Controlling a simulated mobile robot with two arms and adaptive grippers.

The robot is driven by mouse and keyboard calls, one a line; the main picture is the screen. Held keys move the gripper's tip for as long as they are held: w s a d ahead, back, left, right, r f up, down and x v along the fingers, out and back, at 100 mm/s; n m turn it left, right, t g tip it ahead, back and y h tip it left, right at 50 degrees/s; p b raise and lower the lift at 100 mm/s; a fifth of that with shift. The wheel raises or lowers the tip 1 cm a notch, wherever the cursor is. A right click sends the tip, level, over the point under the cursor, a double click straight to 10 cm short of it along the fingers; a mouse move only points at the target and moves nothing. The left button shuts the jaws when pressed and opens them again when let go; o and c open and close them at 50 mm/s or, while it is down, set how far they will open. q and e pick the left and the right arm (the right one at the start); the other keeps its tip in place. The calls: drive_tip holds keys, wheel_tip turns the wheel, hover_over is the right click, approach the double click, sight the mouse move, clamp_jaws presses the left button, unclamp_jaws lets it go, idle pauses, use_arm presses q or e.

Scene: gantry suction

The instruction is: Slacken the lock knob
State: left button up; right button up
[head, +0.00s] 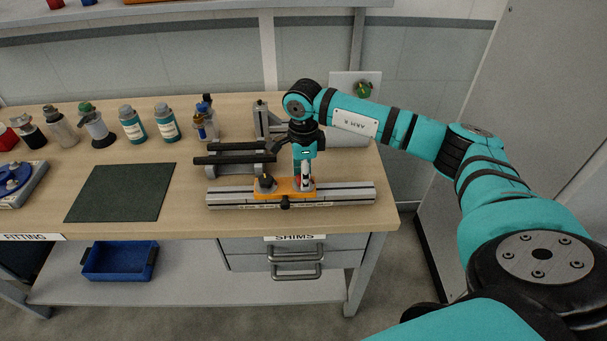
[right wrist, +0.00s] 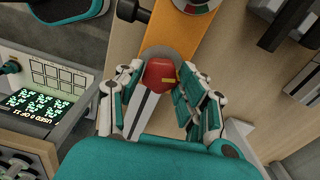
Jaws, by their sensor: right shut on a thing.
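The red lock knob (right wrist: 160,74), with a yellow mark on its right side, sits on a round grey base. In the right wrist view my right gripper (right wrist: 158,88) has its fingers shut around it. In the head view my right gripper (head: 304,180) points down at the orange carriage (head: 282,190), and only a little red shows beside the fingers. The carriage sits on a grey rail (head: 345,193) near the bench's front edge; it also shows in the right wrist view (right wrist: 180,38). My left gripper is not in view.
A black knob (head: 285,203) sticks out at the carriage's front. Black bars (head: 230,159) lie behind the rail. Several bottles (head: 132,124) stand at the back left. A dark green mat (head: 120,192) lies bare on the bench (head: 190,215).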

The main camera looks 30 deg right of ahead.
drive_tip(key=o, duration=1.2)
drive_tip(key=shift+c, duration=0.2)
wheel_tip(320, 180, up, 12)
